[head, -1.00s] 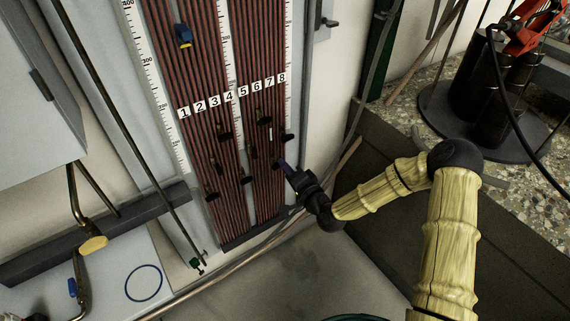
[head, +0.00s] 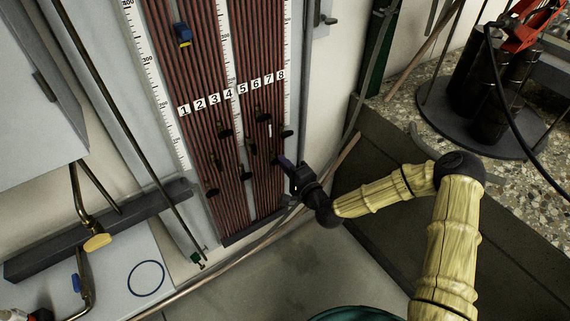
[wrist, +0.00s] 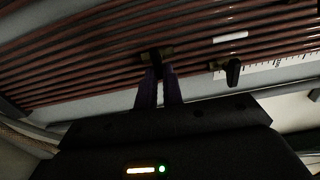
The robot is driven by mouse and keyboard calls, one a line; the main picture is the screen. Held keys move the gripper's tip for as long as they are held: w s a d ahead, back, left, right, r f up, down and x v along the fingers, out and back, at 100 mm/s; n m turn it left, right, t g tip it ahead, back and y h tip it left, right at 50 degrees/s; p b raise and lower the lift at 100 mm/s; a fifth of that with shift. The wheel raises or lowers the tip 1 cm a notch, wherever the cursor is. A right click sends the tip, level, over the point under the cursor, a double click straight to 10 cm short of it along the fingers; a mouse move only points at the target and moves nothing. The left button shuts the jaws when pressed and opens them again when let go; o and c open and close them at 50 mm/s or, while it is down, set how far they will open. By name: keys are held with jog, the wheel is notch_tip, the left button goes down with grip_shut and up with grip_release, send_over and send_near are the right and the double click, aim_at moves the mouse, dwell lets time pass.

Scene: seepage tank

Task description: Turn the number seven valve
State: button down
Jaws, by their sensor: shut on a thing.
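Several small dark valves sit below the labels. In the head view the fingers largely hide this valve. Another dark valve (wrist: 233,71) stands apart, to the right of the fingers, nearer the white scale.
Another valve (head: 286,134) lies just above my gripper, close to it. A blue clip (head: 183,35) is high on the panel. Black cylinders (head: 480,90) stand at the upper right. Bare floor lies below the panel.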

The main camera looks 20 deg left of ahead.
jog(key=c, duration=1.5)
grip_release()
jog(key=shift+c, duration=0.2)
jog(key=shift+d, duration=0.1)
jog(key=p+v, duration=0.2)
jog(key=v, duration=1.5)
jog(key=shift+s, duration=0.25)
